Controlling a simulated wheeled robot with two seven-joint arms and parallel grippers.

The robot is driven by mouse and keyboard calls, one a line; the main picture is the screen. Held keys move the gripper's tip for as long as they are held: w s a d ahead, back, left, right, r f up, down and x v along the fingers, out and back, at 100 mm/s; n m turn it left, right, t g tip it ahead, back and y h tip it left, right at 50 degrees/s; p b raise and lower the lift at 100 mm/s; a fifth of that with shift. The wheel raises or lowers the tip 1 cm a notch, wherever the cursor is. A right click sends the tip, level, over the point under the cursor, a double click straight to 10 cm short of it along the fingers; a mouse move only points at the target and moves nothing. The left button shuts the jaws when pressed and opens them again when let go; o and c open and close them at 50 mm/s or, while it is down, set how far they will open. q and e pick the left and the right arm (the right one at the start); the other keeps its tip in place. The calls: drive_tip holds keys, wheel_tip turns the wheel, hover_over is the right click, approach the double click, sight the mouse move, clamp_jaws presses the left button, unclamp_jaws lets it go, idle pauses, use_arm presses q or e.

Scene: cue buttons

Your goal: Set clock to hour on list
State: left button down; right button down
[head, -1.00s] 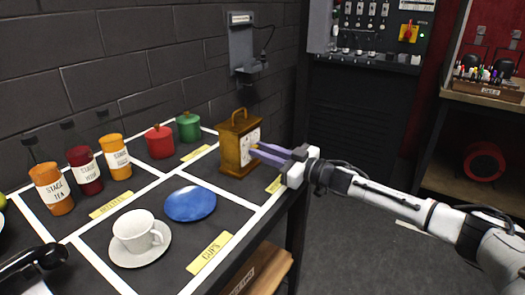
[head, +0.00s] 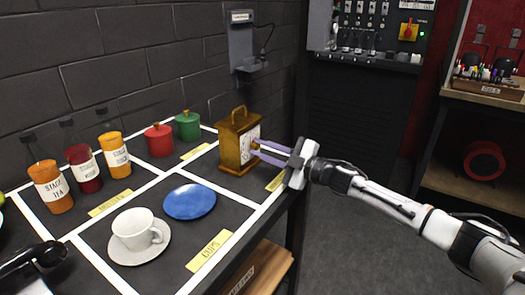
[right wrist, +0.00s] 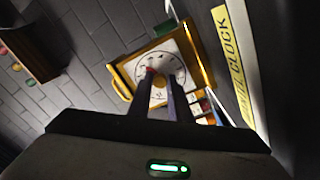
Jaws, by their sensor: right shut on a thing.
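The wooden clock (head: 232,150) stands upright at the far right of the dark table, its white dial facing right. In the right wrist view the clock (right wrist: 193,42) shows its dial with dark marks and a small red part by one fingertip. My right gripper (head: 257,147) reaches in from the right, with its purple fingers at the middle of the dial. In the right wrist view its fingertips (right wrist: 160,75) close around a small gold knob (right wrist: 159,83) at the dial's centre. The hour shown is too small to read. No readable hour list shows. My left gripper is out of view.
A blue plate (head: 190,202), a white cup (head: 135,232) on a saucer, and red (head: 159,141) and green (head: 187,125) pots stand left of the clock. Labelled jars (head: 50,188) and a black telephone handset (head: 28,262) are further left. Open floor lies right of the table.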

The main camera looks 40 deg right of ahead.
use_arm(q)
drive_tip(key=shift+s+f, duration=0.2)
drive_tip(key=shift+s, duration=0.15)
use_arm(e)
drive_tip(key=shift+n, duration=0.3)
drive_tip(key=c, duration=1.6)
unclamp_jaws()
drive_tip(key=shift+c, duration=0.2)
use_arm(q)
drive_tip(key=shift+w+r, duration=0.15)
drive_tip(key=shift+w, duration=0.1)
use_arm(e)
drive_tip(key=shift+s+d, duration=0.2)
drive_tip(key=shift+s, duration=0.3)
drive_tip(key=v, duration=0.7)
drive_tip(key=shift+s, duration=0.1)
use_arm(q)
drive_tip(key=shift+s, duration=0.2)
use_arm(e)
drive_tip(key=shift+v, duration=1.05)
